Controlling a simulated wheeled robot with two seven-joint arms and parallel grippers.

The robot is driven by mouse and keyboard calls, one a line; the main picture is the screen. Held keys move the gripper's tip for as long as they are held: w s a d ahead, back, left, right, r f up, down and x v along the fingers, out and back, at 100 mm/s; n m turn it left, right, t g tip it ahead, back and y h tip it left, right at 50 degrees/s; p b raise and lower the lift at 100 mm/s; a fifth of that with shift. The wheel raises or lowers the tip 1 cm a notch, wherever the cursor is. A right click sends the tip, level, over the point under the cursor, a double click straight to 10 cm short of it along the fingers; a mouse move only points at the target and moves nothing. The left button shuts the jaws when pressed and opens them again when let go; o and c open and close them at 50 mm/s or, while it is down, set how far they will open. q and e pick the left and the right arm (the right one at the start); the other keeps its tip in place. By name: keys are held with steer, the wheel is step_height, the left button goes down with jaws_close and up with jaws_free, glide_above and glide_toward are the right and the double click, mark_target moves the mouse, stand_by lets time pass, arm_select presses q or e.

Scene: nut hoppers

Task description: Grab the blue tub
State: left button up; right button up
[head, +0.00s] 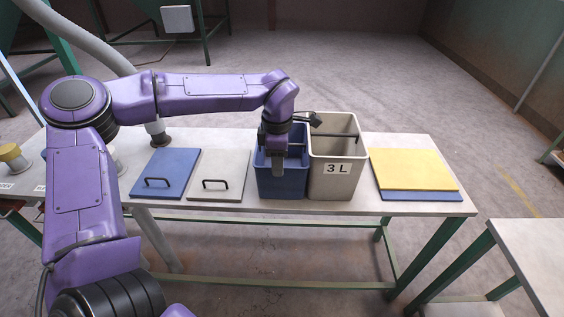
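The blue tub (293,188) stands upright on the far table, left of a beige tub (343,182) labelled "3 L". My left gripper (278,163) points down at the blue tub's near side. One grey finger shows in front of the tub's near wall. The other finger is hidden, so I cannot tell whether the gripper is closed on the wall. The gripper and wrist cover part of the tub's opening. My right gripper is not in view.
A blue lid (168,168) and a light grey lid (220,170), each with a black handle, lie left of the tubs. A yellow panel (412,168) lies on a blue one at right. A second table (535,255) stands front right.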

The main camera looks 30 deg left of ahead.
mark_target(281, 182)
arm_select(q)
steer(key=f, duration=0.3)
steer(key=w+f, duration=0.1)
steer(key=f, duration=0.1)
steer(key=shift+d+f+p, duration=0.25)
steer(key=shift+f+p, duration=0.05)
steer(key=shift+f, duration=0.05)
steer(key=shift+s+r, duration=0.1)
steer(key=shift+s, duration=0.15)
jaws_close()
